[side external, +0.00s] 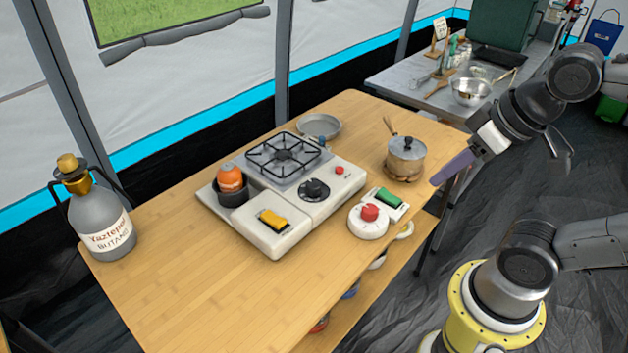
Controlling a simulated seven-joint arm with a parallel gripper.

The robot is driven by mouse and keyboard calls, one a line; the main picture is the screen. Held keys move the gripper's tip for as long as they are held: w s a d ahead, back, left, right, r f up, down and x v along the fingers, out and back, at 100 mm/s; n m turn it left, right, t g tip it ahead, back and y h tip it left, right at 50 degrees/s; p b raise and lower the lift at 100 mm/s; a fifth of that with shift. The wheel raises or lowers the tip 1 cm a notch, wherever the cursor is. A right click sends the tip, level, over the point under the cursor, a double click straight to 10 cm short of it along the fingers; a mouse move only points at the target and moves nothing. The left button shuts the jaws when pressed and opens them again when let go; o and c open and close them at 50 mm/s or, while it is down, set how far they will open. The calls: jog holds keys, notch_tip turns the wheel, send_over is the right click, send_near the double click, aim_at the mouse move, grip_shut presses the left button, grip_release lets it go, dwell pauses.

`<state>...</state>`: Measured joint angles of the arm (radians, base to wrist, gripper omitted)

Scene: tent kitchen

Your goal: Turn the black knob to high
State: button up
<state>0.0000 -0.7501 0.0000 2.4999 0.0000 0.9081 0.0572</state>
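The black knob (314,190) is on the top of the white camping stove (337,192), in front of the burner grate (284,153). It shows a lighter pointer mark, but its setting is too small to read. My gripper (438,179) is above the table's right edge, to the right of the stove and apart from the knob. Its purple fingers are seen edge-on and overlap, so I cannot tell whether they are open or shut. Nothing is visible between them.
A lidded pot (406,157) stands between the stove and my gripper. A white dial unit with a red knob (370,212) and a green switch (389,198) sit nearby. The stove carries a yellow switch (272,219) and an orange canister (230,178). The table's front left is clear.

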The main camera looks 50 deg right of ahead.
jog(key=shift+o, duration=1.2)
jog(key=shift+r+m, duration=0.35)
jog(key=shift+m, duration=0.15)
jog(key=o, duration=0.4)
jog(key=w+r+m, duration=0.2)
jog(key=r, duration=0.1)
jog(key=shift+w+r, duration=0.2)
jog(key=shift+r, duration=0.05)
jog(key=shift+o, duration=0.2)
jog(key=w+r+m, duration=0.2)
jog(key=w, duration=0.1)
jog(key=m+g, duration=0.6)
send_over(314, 183)
notch_tip(314, 183, down, 12)
jog(key=r, duration=0.1)
notch_tip(314, 183, down, 14)
jog(key=shift+f, duration=0.2)
grip_shut()
